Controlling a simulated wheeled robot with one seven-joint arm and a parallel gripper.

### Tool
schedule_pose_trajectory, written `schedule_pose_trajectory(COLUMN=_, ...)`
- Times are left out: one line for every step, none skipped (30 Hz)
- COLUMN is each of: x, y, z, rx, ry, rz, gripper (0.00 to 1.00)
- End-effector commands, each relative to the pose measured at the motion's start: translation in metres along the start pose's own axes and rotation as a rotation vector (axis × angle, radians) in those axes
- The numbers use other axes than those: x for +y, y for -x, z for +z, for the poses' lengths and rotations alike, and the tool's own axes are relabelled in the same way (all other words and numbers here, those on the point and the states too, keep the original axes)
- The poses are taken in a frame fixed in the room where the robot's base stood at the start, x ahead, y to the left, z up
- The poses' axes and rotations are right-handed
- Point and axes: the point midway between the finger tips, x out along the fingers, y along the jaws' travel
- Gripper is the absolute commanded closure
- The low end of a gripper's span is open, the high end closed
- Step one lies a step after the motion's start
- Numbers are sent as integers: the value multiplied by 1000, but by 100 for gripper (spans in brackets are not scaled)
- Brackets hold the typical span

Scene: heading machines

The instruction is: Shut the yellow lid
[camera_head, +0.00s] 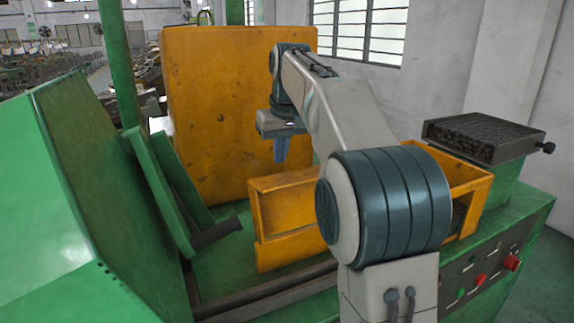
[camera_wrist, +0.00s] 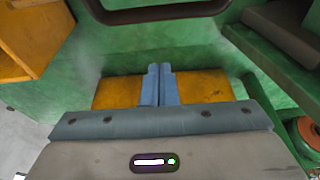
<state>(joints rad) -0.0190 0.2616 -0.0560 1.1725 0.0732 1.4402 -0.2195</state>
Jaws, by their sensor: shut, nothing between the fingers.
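The yellow lid (camera_head: 225,120) is a large, worn, flat panel. It stands raised, close to upright, at the back of the green machine in the head view. My gripper (camera_head: 281,158) points down in front of the lid's right part, above the yellow box. Its blue fingers are together and empty, and they also show in the wrist view (camera_wrist: 160,68). I cannot tell from the head view whether the gripper touches the lid. In the wrist view a yellow surface (camera_wrist: 205,86) lies behind the fingers, probably part of the lid. My arm hides little of the lid.
An open yellow box (camera_head: 285,215) sits on the green machine bed, partly behind my arm. Green hinged plates (camera_head: 160,185) and a large green cover (camera_head: 80,170) stand at the left. A dark tray (camera_head: 485,135) is at the right. The bed between plates and box is partly clear.

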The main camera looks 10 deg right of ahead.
Motion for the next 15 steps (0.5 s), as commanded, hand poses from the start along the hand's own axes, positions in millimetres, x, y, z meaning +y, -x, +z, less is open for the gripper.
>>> schedule_pose_trajectory(x=0, y=-11, z=1, rx=-5, ry=0, rz=-1, gripper=100)
schedule_pose_trajectory(x=0, y=-17, z=0, rx=-4, ry=-1, rz=-1, gripper=100)
schedule_pose_trajectory(x=0, y=-24, z=1, rx=-2, ry=-1, rz=0, gripper=100)
schedule_pose_trajectory(x=0, y=-17, z=6, rx=2, ry=-1, rz=0, gripper=100)
schedule_pose_trajectory(x=1, y=-15, z=10, rx=2, ry=-2, rz=1, gripper=100)
schedule_pose_trajectory(x=1, y=-14, z=15, rx=1, ry=-2, rz=1, gripper=100)
schedule_pose_trajectory(x=1, y=-13, z=18, rx=1, ry=-2, rz=0, gripper=100)
schedule_pose_trajectory(x=1, y=-12, z=21, rx=2, ry=-2, rz=0, gripper=100)
schedule_pose_trajectory(x=1, y=-10, z=25, rx=2, ry=-2, rz=1, gripper=100)
schedule_pose_trajectory(x=1, y=-10, z=27, rx=1, ry=-2, rz=0, gripper=100)
schedule_pose_trajectory(x=1, y=-9, z=29, rx=2, ry=-2, rz=1, gripper=100)
schedule_pose_trajectory(x=1, y=-8, z=32, rx=1, ry=-2, rz=1, gripper=100)
schedule_pose_trajectory(x=1, y=-8, z=34, rx=0, ry=-2, rz=0, gripper=100)
schedule_pose_trajectory(x=1, y=-8, z=35, rx=0, ry=-2, rz=0, gripper=100)
schedule_pose_trajectory(x=1, y=-8, z=36, rx=0, ry=-2, rz=0, gripper=100)
